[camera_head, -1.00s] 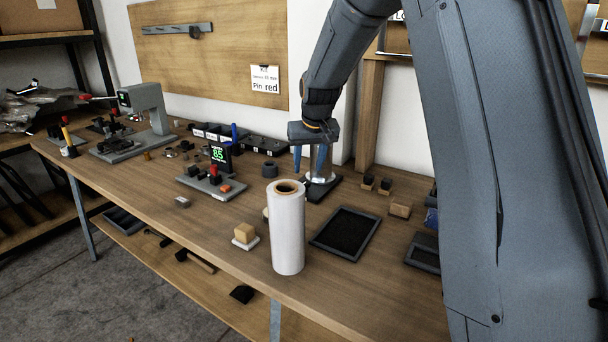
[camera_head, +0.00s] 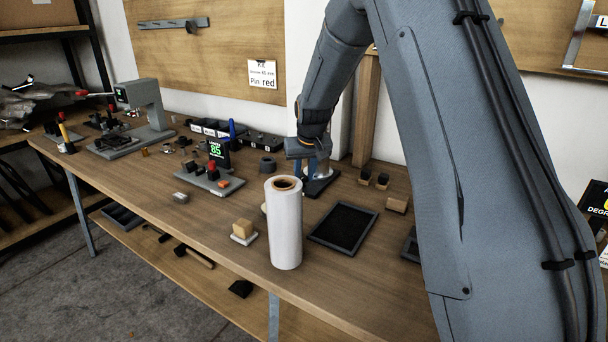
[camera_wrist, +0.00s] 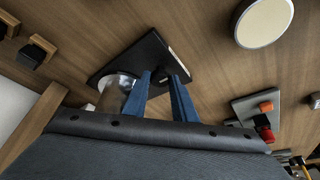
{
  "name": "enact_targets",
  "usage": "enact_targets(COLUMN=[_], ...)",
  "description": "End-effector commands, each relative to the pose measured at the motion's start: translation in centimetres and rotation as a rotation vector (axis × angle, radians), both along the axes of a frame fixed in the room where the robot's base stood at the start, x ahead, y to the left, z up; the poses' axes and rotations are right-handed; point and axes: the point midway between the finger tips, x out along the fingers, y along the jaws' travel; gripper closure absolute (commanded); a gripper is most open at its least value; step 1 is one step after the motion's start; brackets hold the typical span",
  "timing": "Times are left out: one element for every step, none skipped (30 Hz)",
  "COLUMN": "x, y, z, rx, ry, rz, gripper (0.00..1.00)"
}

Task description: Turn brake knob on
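A small fixture stands at the back of the bench, with a black base plate (camera_head: 318,188) and an upright silver cylinder. In the wrist view, the base plate (camera_wrist: 135,55) lies beyond my fingers, and the cylinder (camera_wrist: 116,90) is just left of them. No knob can be made out clearly. My gripper (camera_wrist: 161,74) has two blue fingers with a gap between them; I see nothing held there. In the head view, my gripper (camera_head: 302,170) points down beside the cylinder and partly hides it. Whether a finger touches the cylinder cannot be told.
A white roll (camera_head: 286,225) stands upright at the front, beside a black tray (camera_head: 343,228). A device with a green "85" display (camera_head: 217,153) stands left of the fixture. Small blocks (camera_head: 397,204) lie to the right. A wooden post (camera_head: 365,115) rises behind.

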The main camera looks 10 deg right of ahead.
Motion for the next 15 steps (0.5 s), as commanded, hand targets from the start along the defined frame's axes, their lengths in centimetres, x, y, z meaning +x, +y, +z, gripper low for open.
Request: enact_targets(x=[-0.01, -0.01, -0.01, -0.02, -0.02, -0.02, -0.02, -0.02, -0.02, -0.02, -0.02, -0.01, -0.01, -0.01, 0.01], y=[0.02, 0.02, 0.02, 0.02, 0.03, 0.03, 0.04, 0.04, 0.05, 0.07, 0.09, 0.10, 0.13, 0.15, 0.19], z=[0.01, 0.01, 0.01, 0.00, 0.00, 0.00, 0.00, 0.00, -0.01, -0.01, -0.01, 0.00, -0.01, -0.01, -0.02], rx=[0.000, 0.000, 0.000, 0.000, 0.000, 0.000, -0.001, 0.000, 0.000, 0.000, 0.000, -0.001, 0.000, 0.000, 0.000], ry=[0.000, 0.000, 0.000, 0.000, 0.000, 0.000, 0.001, 0.001, 0.001, 0.001, 0.001, 0.001, 0.001, 0.001, 0.001], rz=[0.000, 0.000, 0.000, 0.000, -0.001, -0.002, -0.004, -0.007, -0.013, -0.018, -0.027, -0.037, -0.049, -0.062, -0.080], gripper=[0.91, 0.96, 0.98, 0.98, 0.98, 0.98, 0.98, 0.98, 0.98, 0.98, 0.98, 0.98, 0.98, 0.98, 0.98])
